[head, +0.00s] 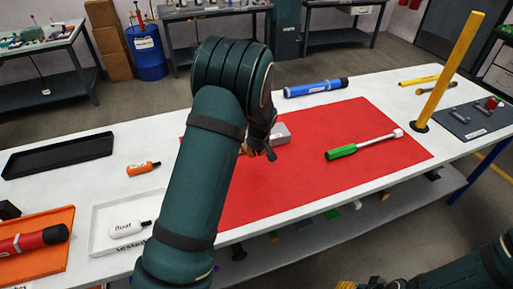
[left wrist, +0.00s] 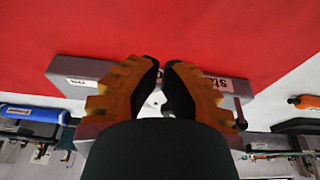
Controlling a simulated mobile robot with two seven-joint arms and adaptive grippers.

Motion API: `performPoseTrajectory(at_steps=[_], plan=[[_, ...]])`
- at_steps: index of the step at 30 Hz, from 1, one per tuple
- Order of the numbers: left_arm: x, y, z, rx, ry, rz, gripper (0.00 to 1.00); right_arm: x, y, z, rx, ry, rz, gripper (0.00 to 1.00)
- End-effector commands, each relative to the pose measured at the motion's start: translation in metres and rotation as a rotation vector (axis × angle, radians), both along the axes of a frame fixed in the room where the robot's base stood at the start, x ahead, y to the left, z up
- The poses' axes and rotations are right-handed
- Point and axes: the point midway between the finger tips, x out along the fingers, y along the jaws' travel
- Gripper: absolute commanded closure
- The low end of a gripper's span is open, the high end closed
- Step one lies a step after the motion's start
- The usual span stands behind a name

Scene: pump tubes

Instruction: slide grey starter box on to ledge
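The grey starter box (head: 281,134) lies on the red mat (head: 310,180), partly hidden behind my left arm. My left gripper (head: 262,150) is at the box's near side. In the left wrist view its fingertips (left wrist: 161,66) nearly meet in front of the box, with nothing seen between them; contact is unclear. My right gripper (head: 352,285) barely shows at the bottom edge. I cannot pick out the ledge for certain.
A green-handled tool (head: 365,145) lies on the mat's right. A blue cylinder (head: 315,88) lies behind it. A yellow post (head: 450,72) stands at right. Left are a black tray (head: 58,155), orange bottle (head: 143,168) and white tray (head: 100,243). The mat's front is clear.

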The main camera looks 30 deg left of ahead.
Motion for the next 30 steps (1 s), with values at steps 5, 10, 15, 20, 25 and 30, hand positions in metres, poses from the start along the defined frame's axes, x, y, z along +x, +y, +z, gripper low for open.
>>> performPoseTrajectory(at_steps=[5,10,15,20,25,30], plan=[[0.006,0.008,-0.038,0.0,0.003,0.001,1.0,0.001,0.0,-0.009,0.0,-0.002,0.0,0.53],[0.019,0.021,-0.054,0.0,-0.002,0.002,1.0,0.002,0.0,-0.014,-0.001,-0.004,0.0,0.53],[0.032,0.035,-0.054,0.001,-0.001,0.001,1.0,0.002,0.0,-0.015,-0.001,-0.006,-0.001,0.53],[0.037,0.04,-0.053,0.001,0.0,-0.001,1.0,0.003,0.0,-0.016,-0.001,-0.007,-0.002,0.53],[0.038,0.041,-0.052,0.001,0.0,-0.001,1.0,0.003,0.0,-0.016,-0.001,-0.007,-0.002,0.53],[0.038,0.041,-0.052,0.001,0.0,-0.001,1.0,0.003,0.0,-0.016,-0.001,-0.007,-0.002,0.53]])
